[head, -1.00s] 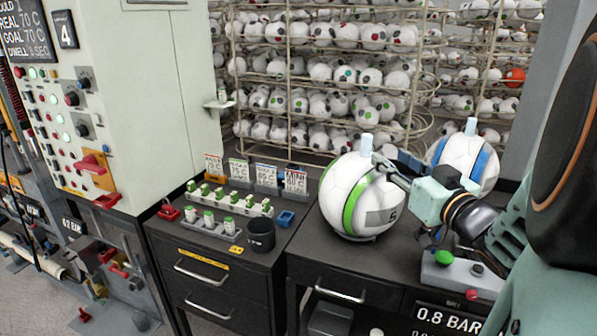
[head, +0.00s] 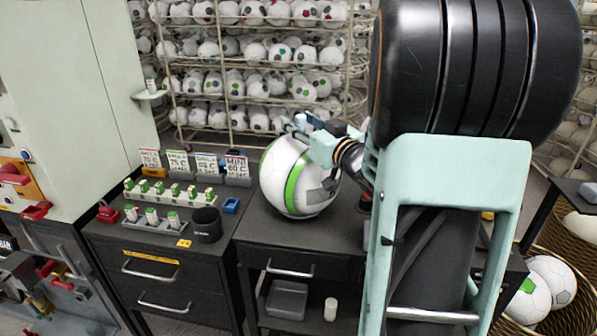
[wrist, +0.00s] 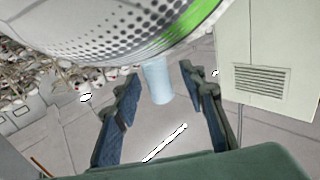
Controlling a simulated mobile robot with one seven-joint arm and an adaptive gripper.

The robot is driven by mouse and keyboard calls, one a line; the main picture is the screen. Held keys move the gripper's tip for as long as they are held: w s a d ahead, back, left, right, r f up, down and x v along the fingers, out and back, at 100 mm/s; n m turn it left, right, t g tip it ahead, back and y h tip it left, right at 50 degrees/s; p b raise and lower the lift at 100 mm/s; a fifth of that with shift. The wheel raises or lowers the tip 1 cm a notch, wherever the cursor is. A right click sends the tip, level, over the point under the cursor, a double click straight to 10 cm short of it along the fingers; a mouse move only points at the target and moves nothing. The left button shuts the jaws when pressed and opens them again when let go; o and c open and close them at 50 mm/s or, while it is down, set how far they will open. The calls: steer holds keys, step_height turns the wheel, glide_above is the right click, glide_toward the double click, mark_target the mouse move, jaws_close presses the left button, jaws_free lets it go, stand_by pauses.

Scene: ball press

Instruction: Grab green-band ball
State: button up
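The green-band ball (head: 278,205) is white with a wide green stripe and a grey patch. It stands on the dark bench in the middle of the head view. In the wrist view it (wrist: 100,42) fills the top. Its pale blue stem (wrist: 158,82) sticks out between my fingers. My gripper (head: 308,125) is at the top of the ball, coming from the right. In the wrist view my gripper (wrist: 163,88) is open, with a dark blue finger on each side of the stem and gaps visible. In the head view my gripper largely hides the stem.
Left of the ball stand a black cup (head: 208,226), a small blue box (head: 231,205) and racks of green-and-white vials (head: 166,194). A ball rack (head: 240,90) stands behind. A control cabinet (head: 60,110) is at left. My arm blocks the bench's right part.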

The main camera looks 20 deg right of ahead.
jaws_close()
stand_by(0.4)
steer(key=shift+r, duration=0.2)
